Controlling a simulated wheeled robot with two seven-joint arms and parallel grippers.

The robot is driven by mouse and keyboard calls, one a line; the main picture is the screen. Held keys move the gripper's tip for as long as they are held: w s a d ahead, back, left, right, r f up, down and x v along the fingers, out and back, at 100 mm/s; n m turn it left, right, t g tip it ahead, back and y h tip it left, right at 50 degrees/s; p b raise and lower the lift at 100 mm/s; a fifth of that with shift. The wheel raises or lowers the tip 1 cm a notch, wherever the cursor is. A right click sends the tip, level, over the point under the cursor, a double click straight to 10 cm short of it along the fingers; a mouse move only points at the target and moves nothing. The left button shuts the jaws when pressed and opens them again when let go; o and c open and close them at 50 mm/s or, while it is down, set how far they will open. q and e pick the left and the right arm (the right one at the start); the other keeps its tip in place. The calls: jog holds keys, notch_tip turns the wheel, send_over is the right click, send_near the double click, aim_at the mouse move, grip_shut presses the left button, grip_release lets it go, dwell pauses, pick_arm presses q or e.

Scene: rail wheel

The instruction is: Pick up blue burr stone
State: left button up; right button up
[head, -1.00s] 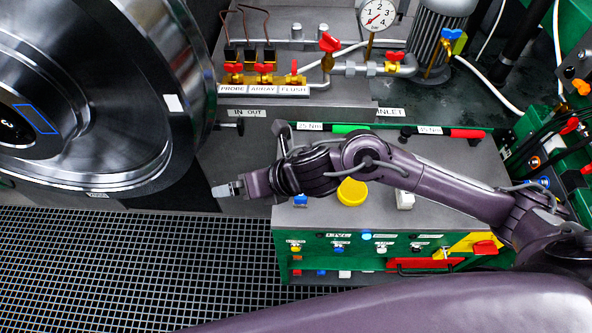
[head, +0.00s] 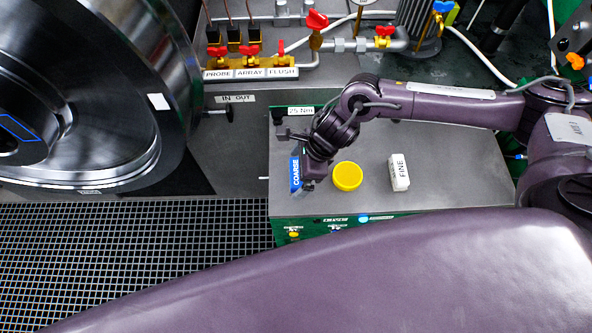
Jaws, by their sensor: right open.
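The blue burr stone (head: 295,174), labelled COARSE, stands at the left end of the grey bench top. My right gripper (head: 309,180) points down right beside it, close on its right side. Its jaws are open; I cannot tell whether a finger touches the stone. The wrist hides part of the area around the stone. My left gripper is not in view.
A yellow round cap (head: 347,176) and a white stone labelled FINE (head: 399,172) are on the bench top (head: 450,175) to the right. A large metal wheel (head: 110,110) stands at the left. Valves (head: 250,58) line the back. The bench's right part is clear.

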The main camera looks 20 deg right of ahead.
aim_at(296, 172)
jog(key=shift+w+a+f, duration=0.1)
jog(key=shift+a+f, duration=0.2)
jog(key=shift+f, duration=0.35)
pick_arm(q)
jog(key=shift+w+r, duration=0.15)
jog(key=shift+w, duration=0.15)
pick_arm(e)
jog(key=c, duration=1)
jog(key=shift+c, duration=0.2)
jog(key=shift+r, duration=0.1)
pick_arm(q)
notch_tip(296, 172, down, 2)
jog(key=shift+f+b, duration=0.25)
jog(key=shift+b, duration=1)
pick_arm(e)
notch_tip(296, 172, up, 20)
